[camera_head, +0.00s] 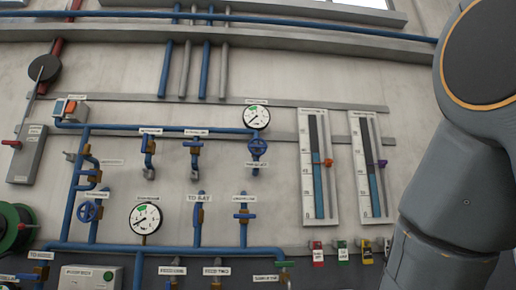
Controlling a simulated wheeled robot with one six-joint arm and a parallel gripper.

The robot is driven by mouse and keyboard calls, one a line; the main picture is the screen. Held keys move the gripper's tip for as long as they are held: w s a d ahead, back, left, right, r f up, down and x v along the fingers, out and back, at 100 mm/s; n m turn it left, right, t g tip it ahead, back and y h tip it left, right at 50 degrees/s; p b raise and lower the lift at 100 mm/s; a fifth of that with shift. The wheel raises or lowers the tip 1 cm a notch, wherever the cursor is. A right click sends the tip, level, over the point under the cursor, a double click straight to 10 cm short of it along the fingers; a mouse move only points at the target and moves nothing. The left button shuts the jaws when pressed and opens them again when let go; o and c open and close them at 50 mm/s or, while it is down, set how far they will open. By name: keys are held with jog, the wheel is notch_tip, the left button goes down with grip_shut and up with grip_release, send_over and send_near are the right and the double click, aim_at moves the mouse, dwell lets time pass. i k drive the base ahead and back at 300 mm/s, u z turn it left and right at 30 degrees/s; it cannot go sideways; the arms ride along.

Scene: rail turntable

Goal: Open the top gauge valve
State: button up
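A round white gauge (257,117) with a green sector sits at the right end of the upper blue pipe. A blue handwheel valve (259,147) is right below it, with a small label under it too small to read. I cannot tell from the wheel whether it is open or shut. A second, lower gauge (145,218) sits left of centre, with another blue handwheel (89,211) to its left. My gripper is out of view; only my arm links show at the right, well apart from the valve.
Blue pipes (150,248) with several small valves cover the wall. Two tall level gauges (338,197) with orange and purple markers stand between the top gauge and my arm. A green reel (12,228) and a lever box (27,153) are at the left.

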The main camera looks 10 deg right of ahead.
aim_at(264, 146)
jog(key=k, duration=0.55)
jog(key=u, duration=0.7)
jog(key=i, duration=1.2)
jog(key=z, duration=0.35)
